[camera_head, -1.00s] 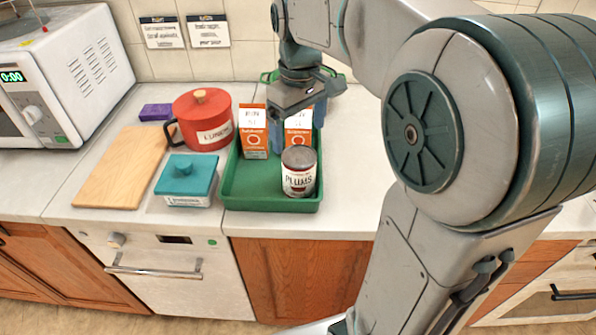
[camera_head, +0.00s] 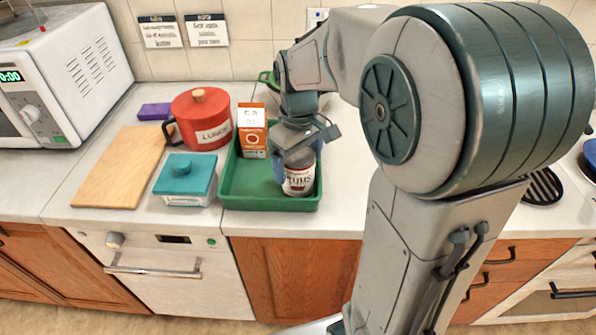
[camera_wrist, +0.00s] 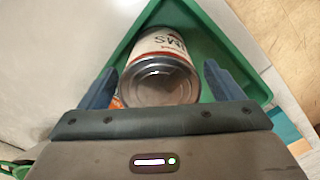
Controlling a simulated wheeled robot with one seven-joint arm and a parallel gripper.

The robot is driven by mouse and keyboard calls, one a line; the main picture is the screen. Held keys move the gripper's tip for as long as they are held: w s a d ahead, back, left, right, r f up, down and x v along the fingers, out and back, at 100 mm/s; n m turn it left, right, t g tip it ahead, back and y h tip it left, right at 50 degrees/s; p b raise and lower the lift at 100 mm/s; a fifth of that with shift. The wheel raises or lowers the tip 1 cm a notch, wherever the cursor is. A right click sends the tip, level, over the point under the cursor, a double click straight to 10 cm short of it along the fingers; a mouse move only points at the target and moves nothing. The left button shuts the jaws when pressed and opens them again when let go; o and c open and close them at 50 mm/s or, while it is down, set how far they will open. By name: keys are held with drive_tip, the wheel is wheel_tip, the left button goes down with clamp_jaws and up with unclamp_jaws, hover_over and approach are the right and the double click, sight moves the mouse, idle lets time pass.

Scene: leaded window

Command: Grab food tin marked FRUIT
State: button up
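A tin (camera_head: 299,181) with a white and dark red label stands in the front right of the green tray (camera_head: 240,190). Its label reads like PLUMS, partly covered now; I see no tin marked FRUIT. In the wrist view the tin's grey metal lid (camera_wrist: 160,82) faces the camera. My gripper (camera_head: 297,158) is over the tin from above. In the wrist view my gripper (camera_wrist: 160,78) is open, with one blue finger on each side of the tin. A gap shows at the right finger; contact at the left is unclear.
An orange carton (camera_head: 252,132) stands in the tray's back left. Left of the tray are a teal-lidded box (camera_head: 185,178), a red pot (camera_head: 203,118), a wooden board (camera_head: 122,168) and a purple block (camera_head: 154,111). A microwave (camera_head: 62,75) is at far left.

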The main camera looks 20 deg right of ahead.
drive_tip(key=c, duration=1.1)
drive_tip(key=shift+c, duration=0.2)
drive_tip(key=shift+r, duration=0.15)
